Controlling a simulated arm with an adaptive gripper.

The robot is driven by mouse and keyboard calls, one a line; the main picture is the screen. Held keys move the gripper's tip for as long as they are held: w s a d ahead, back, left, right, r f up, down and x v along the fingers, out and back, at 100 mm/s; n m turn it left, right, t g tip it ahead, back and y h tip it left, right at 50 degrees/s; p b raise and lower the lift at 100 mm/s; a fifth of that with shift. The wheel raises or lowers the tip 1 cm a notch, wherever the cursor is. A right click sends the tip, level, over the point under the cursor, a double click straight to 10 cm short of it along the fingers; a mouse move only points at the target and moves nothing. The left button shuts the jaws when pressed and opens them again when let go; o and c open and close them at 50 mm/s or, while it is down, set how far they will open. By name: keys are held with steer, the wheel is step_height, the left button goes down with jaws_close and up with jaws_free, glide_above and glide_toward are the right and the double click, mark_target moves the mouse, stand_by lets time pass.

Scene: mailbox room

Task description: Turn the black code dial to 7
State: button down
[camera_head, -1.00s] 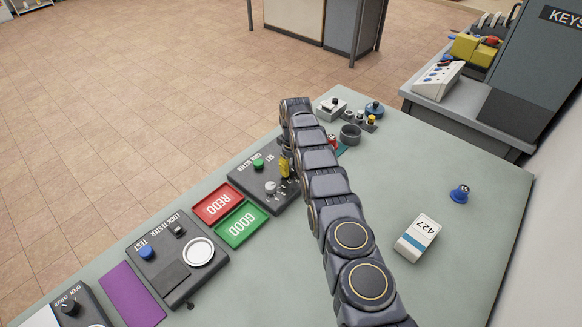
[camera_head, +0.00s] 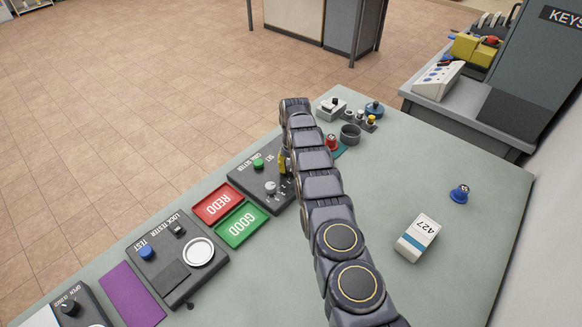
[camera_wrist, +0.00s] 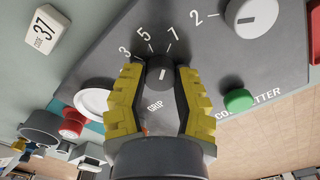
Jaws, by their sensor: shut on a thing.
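The black code dial (camera_wrist: 159,76) shows in the wrist view, with the numbers 3, 5 and 7 around its far side and the word GRIP below. Its short white mark points up the picture, roughly toward the 7 side; whether it lines up exactly is hard to tell. My gripper (camera_wrist: 160,82) has its yellow fingers on either side of the dial, shut on it. In the head view a yellow finger (camera_head: 284,161) shows beside my arm, over the dark code setter box (camera_head: 247,183); the black dial is hidden there.
The box also carries a white dial (camera_wrist: 250,15) near a 2 and a green button (camera_wrist: 238,100). Red REDO (camera_head: 216,204) and green GOOD (camera_head: 242,225) trays lie beside it. A blue-and-white 427 block (camera_head: 418,238) and blue knob (camera_head: 459,194) stand on the open table right.

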steer(key=shift+s+f, duration=0.1)
steer(key=shift+f, duration=0.05)
stand_by(0.3)
steer(key=c, duration=0.7)
jaws_free()
steer(key=shift+r, duration=0.75)
step_height(320, 180, up, 11)
steer(key=shift+f, duration=0.15)
